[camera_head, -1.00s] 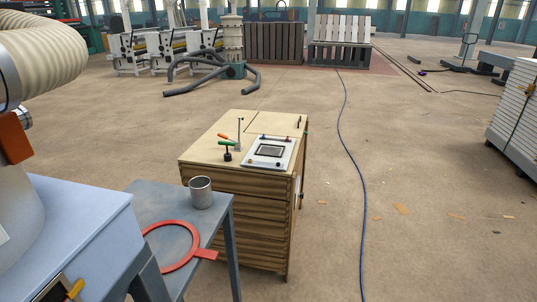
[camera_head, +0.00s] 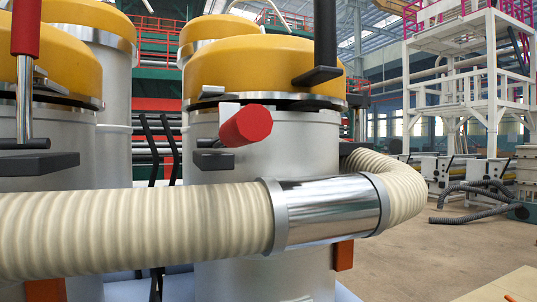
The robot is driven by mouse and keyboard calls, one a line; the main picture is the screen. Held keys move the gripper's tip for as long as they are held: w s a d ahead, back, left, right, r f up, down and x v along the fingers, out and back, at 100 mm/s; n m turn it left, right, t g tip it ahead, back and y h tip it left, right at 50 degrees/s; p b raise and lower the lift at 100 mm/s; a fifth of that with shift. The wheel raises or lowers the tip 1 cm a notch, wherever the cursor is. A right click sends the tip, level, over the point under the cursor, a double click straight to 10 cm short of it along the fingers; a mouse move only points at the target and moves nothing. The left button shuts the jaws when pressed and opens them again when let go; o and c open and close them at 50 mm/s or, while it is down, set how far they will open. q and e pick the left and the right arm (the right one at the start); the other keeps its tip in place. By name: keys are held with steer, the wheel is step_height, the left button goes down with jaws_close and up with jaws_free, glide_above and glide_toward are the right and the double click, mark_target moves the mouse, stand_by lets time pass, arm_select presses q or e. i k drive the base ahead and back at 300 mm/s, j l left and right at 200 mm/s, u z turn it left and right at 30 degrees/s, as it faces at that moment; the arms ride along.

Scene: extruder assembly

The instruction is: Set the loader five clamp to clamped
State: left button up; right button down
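Several grey cylindrical loaders with yellow lids fill the left and middle of the head view. The nearest middle loader (camera_head: 262,165) has a clamp with a red handle (camera_head: 247,125) that sticks out toward me from just below the lid (camera_head: 265,70). A dark gap shows under this lid's rim. The loader at the left edge (camera_head: 65,160) has a clamp with a red handle (camera_head: 26,25) standing upright on a metal rod. I see no number, so I cannot tell which is loader five. Neither gripper is in view.
A cream ribbed hose (camera_head: 130,228) with a shiny metal sleeve (camera_head: 328,210) crosses in front of the loaders. A black upright bar (camera_head: 325,35) stands at the middle lid. Floor (camera_head: 430,260) is open at right; a white steel frame (camera_head: 470,90) stands behind.

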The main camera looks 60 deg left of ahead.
mark_target(237, 128)
steer(key=u, duration=1.85)
